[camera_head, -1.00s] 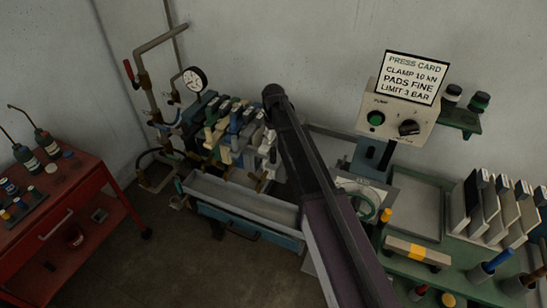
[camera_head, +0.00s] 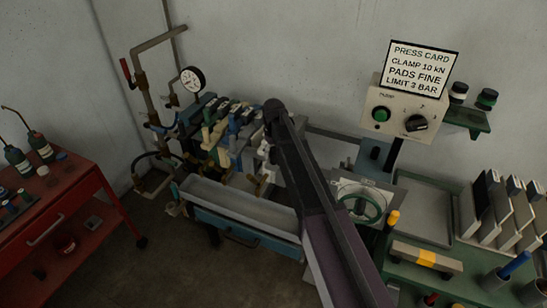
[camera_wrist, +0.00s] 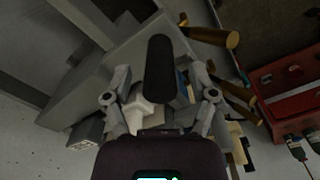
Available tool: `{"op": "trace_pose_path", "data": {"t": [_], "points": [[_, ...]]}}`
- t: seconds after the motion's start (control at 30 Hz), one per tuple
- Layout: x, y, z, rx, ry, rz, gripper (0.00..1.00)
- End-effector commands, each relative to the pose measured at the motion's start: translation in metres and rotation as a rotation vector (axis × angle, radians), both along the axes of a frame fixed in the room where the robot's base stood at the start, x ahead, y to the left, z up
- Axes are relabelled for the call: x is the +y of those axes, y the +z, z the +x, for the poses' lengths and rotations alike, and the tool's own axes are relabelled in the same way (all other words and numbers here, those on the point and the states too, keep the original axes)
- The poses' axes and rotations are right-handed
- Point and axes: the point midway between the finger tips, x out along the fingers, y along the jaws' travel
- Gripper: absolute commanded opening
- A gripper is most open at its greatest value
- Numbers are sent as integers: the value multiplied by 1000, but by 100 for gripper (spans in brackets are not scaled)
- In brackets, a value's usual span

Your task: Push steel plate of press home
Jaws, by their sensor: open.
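The press (camera_head: 245,205) stands against the wall, with a row of yellow, blue, white and grey plates (camera_head: 220,140) above a grey trough. My arm crosses in front of the right end of the row and hides part of it. I cannot pick out the steel plate for certain. In the wrist view a large grey block (camera_wrist: 122,55) fills the upper left. My gripper (camera_wrist: 160,96) is open, its two fingers spread on either side of a dark rounded bar (camera_wrist: 160,68). I cannot tell what the bar belongs to or whether anything touches it.
A gauge (camera_head: 192,79) and pipes stand left of the press. A red cart (camera_head: 65,215) with bottles is at the left. Floor between cart and press is clear.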

Motion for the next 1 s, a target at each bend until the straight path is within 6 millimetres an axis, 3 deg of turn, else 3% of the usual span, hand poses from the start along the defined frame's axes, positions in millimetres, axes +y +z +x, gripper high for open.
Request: {"op": "trace_pose_path", "data": {"t": [0.53, 0.77, 0.8, 1.0], "points": [[0, -7, 0, 0, 0, 0, 73], [-1, -7, 0, 0, -1, 0, 5], [-1, -7, 0, 0, -1, 0, 0], [-1, -7, 1, 0, -3, 0, 0]]}}
